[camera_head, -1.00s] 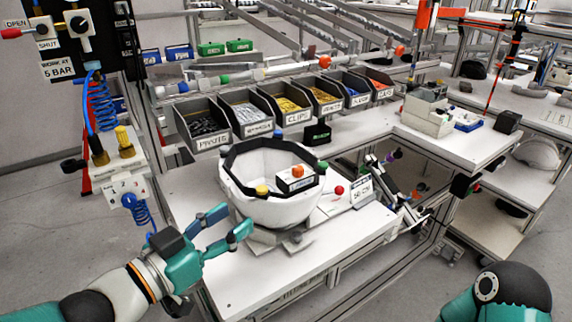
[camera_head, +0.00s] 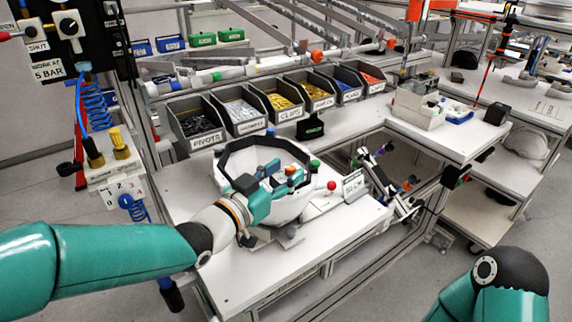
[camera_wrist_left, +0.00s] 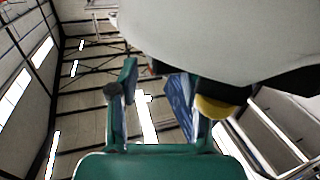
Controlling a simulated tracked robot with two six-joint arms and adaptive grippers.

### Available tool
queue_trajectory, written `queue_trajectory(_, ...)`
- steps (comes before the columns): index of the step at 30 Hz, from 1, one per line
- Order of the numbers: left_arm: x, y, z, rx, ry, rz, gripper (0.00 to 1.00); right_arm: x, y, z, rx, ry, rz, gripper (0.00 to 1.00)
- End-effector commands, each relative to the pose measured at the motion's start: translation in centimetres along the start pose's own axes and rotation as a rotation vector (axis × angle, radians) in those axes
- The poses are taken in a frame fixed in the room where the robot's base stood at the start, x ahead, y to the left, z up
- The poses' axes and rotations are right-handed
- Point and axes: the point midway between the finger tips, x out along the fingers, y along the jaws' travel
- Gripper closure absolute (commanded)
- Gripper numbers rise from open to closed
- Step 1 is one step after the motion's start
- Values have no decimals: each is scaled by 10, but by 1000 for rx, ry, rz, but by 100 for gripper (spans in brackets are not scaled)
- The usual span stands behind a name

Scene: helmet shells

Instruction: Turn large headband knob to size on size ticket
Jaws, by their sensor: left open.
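The white helmet shell (camera_head: 290,208) with a black headband (camera_head: 231,155) sits open side up on the bench. My left gripper reaches over the shell's near-left rim, fingers apart, close to the knob. I cannot tell whether they touch it. In the left wrist view the open fingers (camera_wrist_left: 155,90) show beside the pale shell (camera_wrist_left: 220,40) and a yellow part (camera_wrist_left: 215,107). The size ticket (camera_head: 354,184) stands right of the shell; its print is too small to read surely.
A red ball-topped part (camera_head: 331,185) stands between shell and ticket. Labelled bins (camera_head: 195,125) line the back of the bench. A valve panel (camera_head: 70,45) stands at the left. The bench front (camera_head: 240,275) is clear.

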Motion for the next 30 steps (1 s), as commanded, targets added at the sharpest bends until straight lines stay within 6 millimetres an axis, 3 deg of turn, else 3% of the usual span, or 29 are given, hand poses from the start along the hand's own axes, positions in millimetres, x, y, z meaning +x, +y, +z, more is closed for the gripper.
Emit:
queue_trajectory(4, 10, 0, 0, 1, -1, 1, 52, -4, -1, 0, 0, 0, 0, 100)
queue_trajectory(13, 12, 0, 0, 1, 1, 0, 52, -4, -1, 0, 0, 0, 0, 100)
queue_trajectory(22, 12, 0, 0, 1, 0, -1, 100, -4, -1, 0, 0, 0, 0, 100)
queue_trajectory(30, 12, 0, 2, 1, 1, -7, 100, 0, 0, 0, 0, 0, 0, 100)
